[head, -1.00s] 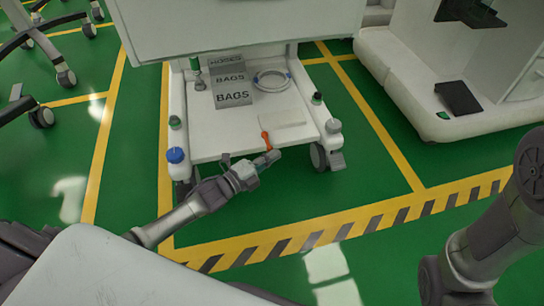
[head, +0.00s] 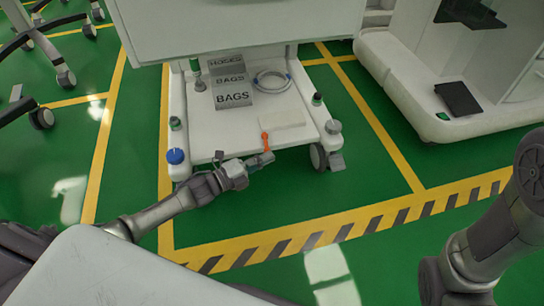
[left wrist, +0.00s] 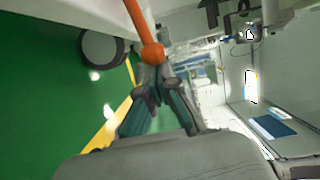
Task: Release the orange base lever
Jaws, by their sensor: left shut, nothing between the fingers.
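The orange base lever (head: 265,143) is a short bar at the front edge of the white cart's base shelf (head: 205,125). In the left wrist view the lever (left wrist: 139,20) comes down from the top and ends in a round orange knob (left wrist: 153,54). My left gripper (head: 267,158) is shut and empty, at the lever's lower end in front of the shelf. In the left wrist view its fingertips (left wrist: 154,75) lie just below the knob; I cannot tell whether they touch it. My right gripper is out of view.
The shelf carries boxes marked BAGS (head: 233,94) and a coiled hose (head: 272,82). A blue knob (head: 175,157) and a caster (head: 319,157) flank its front corners. Another white unit (head: 400,75) stands at the right. Green floor in front is clear.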

